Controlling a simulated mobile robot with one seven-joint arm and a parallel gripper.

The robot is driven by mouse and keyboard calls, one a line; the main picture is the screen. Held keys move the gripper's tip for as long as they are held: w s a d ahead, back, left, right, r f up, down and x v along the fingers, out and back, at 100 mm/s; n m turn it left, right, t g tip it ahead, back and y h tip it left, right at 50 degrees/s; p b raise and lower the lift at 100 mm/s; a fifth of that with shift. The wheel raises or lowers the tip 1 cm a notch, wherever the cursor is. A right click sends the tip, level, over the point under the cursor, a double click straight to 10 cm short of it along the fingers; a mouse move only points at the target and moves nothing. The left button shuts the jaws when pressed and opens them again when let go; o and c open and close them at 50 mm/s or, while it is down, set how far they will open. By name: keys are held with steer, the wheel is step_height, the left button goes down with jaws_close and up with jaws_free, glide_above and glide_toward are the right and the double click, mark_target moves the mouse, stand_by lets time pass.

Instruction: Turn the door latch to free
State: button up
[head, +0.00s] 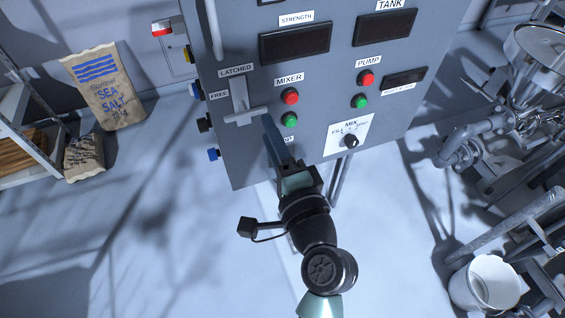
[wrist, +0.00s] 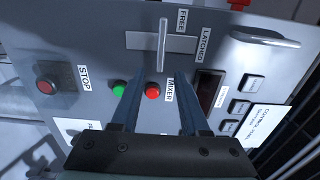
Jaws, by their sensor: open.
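The door latch (head: 243,114) is a grey bar crossing a pale plate on the grey control cabinet. It also shows in the wrist view (wrist: 162,45), above my fingertips. In the head view the plate runs up towards the LATCHED label (head: 236,71) and the bar lies crosswise. The FREE label (head: 219,95) is to the plate's left. I cannot tell for sure which setting the bar marks. My gripper (head: 272,133) is open and empty, below and right of the latch. In the wrist view its two fingers (wrist: 157,92) stand apart, not around the latch.
A red button (head: 290,97) and a green button (head: 289,120) under the MIXER label are close to my fingers. A long door handle (head: 213,28) stands out at the upper left. A mix knob (head: 351,141) is to the right. Piping (head: 470,140) fills the right side.

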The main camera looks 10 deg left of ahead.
steer(key=b+v, duration=0.1)
steer(key=v, duration=0.5)
stand_by(0.4)
